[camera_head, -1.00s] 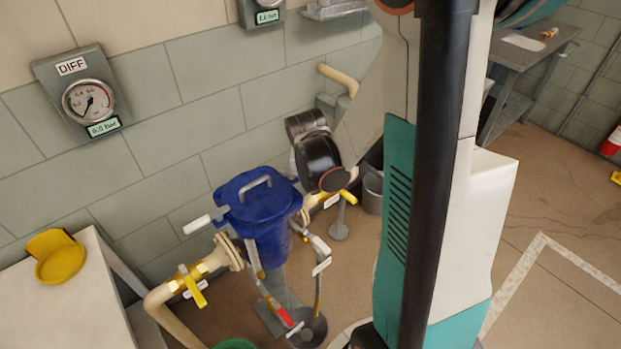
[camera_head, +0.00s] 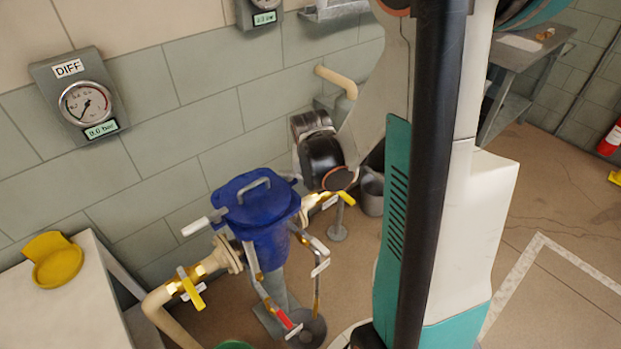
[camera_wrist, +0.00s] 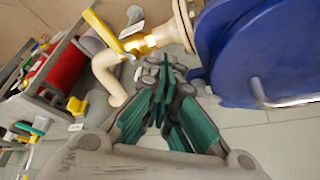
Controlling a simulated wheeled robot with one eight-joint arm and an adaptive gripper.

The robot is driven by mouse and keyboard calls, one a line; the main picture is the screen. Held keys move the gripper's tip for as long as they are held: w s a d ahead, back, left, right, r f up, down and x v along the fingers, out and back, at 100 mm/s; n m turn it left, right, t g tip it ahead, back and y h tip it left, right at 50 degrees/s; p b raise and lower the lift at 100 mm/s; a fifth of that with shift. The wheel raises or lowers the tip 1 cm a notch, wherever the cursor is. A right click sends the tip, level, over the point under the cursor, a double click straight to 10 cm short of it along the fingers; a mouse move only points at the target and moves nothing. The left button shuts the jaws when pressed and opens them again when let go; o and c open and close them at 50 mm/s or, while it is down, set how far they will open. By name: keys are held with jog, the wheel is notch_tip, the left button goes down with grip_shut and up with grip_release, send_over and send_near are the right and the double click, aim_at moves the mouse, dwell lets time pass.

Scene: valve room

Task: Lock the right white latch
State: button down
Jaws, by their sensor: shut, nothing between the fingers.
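The blue lidded vessel (camera_head: 256,216) stands near the wall in the head view, with a metal handle (camera_head: 254,189) on its lid. A white latch lever (camera_head: 203,223) sticks out from its left side. I cannot make out the right white latch; my arm's wrist covers part of the area right of the lid. In the wrist view the blue lid (camera_wrist: 245,50) fills the upper right. My gripper (camera_wrist: 163,76) shows there with teal-and-dark fingers together and empty, beside the lid and in front of a pale pipe. The head view does not show the fingers clearly.
Yellow-handled valves sit on pipes left (camera_head: 192,287) and right (camera_head: 347,198) of the vessel. A pale table (camera_head: 75,310) with a yellow object (camera_head: 56,262) stands at left. A grey bucket (camera_head: 372,192) stands behind my arm. Open floor lies at right.

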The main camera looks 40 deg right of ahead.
jog(key=shift+w+d+n+t+y, duration=0.15)
jog(key=shift+w+d+n+y, duration=0.1)
jog(key=shift+d+n, duration=0.35)
jog(key=shift+w+d+n+t+y, duration=0.15)
jog(key=shift+d+n+y, duration=0.15)
jog(key=shift+n, duration=0.5)
dwell(1.0)
jog(key=shift+w+d+n+y+b, duration=0.15)
jog(key=shift+w+d+n+y, duration=0.15)
jog(key=shift+n, duration=0.3)
jog(key=shift+w+d+n+y+b, duration=0.2)
jog(key=shift+d+n, duration=0.2)
jog(key=shift+n, duration=0.2)
dwell(1.1)
jog(key=shift+w+d, duration=0.3)
dwell(2.0)
